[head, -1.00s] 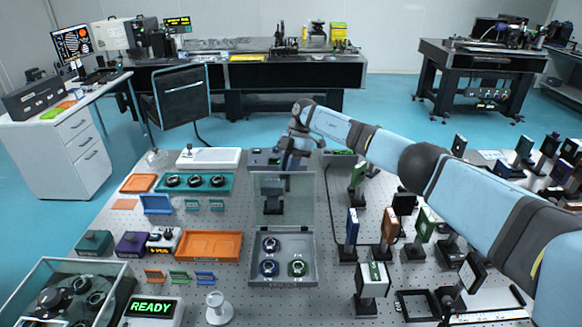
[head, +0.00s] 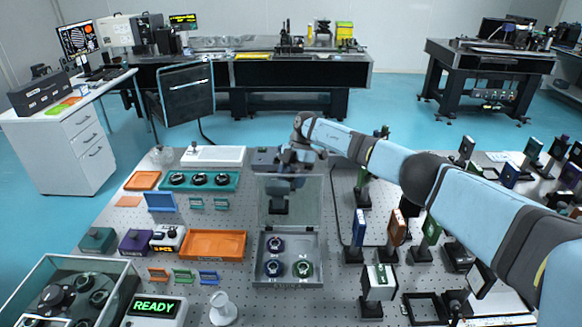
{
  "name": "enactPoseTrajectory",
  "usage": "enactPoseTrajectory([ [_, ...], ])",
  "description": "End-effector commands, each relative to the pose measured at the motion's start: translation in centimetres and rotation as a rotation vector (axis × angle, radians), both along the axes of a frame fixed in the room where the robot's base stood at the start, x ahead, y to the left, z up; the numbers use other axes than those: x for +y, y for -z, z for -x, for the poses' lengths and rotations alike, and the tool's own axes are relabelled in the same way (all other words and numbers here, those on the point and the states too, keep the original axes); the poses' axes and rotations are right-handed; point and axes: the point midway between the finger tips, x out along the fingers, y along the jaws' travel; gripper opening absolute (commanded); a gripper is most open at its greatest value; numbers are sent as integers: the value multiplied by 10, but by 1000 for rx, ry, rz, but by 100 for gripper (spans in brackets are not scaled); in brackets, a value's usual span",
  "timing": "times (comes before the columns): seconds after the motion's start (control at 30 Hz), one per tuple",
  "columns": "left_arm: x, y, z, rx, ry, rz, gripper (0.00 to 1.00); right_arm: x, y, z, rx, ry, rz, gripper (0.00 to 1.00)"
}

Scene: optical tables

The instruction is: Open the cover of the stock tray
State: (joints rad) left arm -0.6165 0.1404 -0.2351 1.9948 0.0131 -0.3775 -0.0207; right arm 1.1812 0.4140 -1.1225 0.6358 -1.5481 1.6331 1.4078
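The stock tray (head: 262,282) is a grey box on the perforated optical table, holding two blue-ringed mounts and one green-ringed mount. Its clear cover (head: 312,200) stands upright at the tray's back edge, so the tray is open. My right arm reaches in from the right, and its gripper (head: 284,184) is behind the raised cover, near its upper part. The fingers are small and partly seen through the cover; I cannot tell whether they touch it or how far apart they are. My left gripper is not in view.
An orange tray (head: 213,233) and a teal tray (head: 196,189) with several mounts lie left of the stock tray. A glass-walled case (head: 122,290) and a READY display (head: 154,308) are at front left. Several upright optics, such as a blue one (head: 359,227), crowd the right.

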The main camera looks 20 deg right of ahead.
Motion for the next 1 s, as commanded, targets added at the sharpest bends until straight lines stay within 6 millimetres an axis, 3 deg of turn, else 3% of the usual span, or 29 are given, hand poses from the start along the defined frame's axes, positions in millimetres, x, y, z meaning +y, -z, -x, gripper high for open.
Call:
enactPoseTrajectory([
  [0.67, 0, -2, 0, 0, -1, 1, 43, -1, -14, -4, -9, 3, -9, 54],
  [0.83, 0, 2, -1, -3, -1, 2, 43, -10, -32, -9, -11, 4, -9, 54],
  [1.0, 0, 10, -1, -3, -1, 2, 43, -25, -67, -19, -12, 5, -9, 54],
])
